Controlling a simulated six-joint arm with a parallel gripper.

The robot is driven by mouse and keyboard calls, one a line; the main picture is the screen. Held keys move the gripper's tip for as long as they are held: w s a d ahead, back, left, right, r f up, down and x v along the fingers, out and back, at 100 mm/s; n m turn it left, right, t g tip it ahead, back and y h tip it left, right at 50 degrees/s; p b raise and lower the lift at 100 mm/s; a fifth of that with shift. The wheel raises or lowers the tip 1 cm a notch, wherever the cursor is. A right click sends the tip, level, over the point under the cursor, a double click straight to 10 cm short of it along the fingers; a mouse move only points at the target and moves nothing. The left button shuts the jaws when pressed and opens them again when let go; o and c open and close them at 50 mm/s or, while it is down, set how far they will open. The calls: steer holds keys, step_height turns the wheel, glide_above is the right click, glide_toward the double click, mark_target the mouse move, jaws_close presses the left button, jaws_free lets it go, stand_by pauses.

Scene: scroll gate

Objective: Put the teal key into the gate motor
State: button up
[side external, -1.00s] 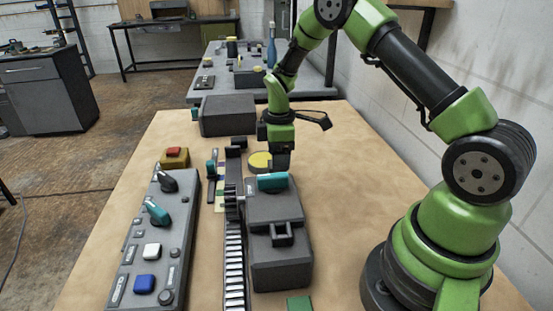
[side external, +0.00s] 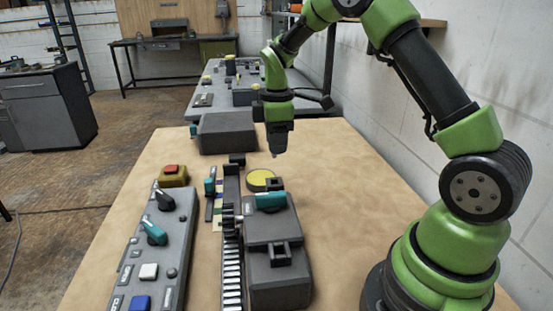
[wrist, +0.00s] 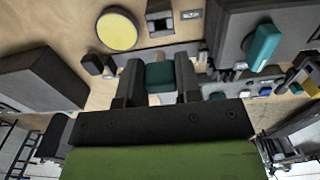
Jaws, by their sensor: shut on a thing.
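My gripper (side external: 277,152) is raised above the table, behind the gate motor (side external: 278,275) and apart from it. In the wrist view, my gripper (wrist: 159,83) is shut on the teal key (wrist: 160,76), which sits between the two fingers. I cannot make out the key in the side view. The motor is a dark grey block beside a toothed rack, with a teal lever (side external: 270,202) on top and a square socket-like frame (side external: 281,254) on its lower front part. The teal lever also shows in the wrist view (wrist: 263,48).
A small black holder (side external: 275,184) stands behind the motor next to a yellow disc (side external: 260,180). A control panel (side external: 150,265) with knobs and buttons lies left of the white-toothed rack (side external: 232,270). A dark box (side external: 227,132) stands at the back. The table's right side is clear.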

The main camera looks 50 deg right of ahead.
steer(key=s+a+n, duration=0.1)
steer(key=a, duration=0.2)
steer(key=s+a+r, duration=0.1)
steer(key=a, duration=0.2)
steer(key=s+a+r+n, duration=0.1)
steer(key=s+a, duration=0.1)
steer(key=a, duration=0.1)
steer(key=shift+a+n, duration=0.25)
steer(key=shift+n, duration=0.05)
steer(key=s+a+n, duration=0.3)
steer(key=s+a, duration=0.5)
steer(key=s, duration=0.1)
glide_above(282, 237)
steer(key=s+a, duration=0.1)
steer(key=a, duration=0.1)
steer(key=shift+s+f, duration=0.15)
steer(key=shift+f, duration=2)
steer(key=shift+f, duration=1.4)
steer(key=o, duration=1.5)
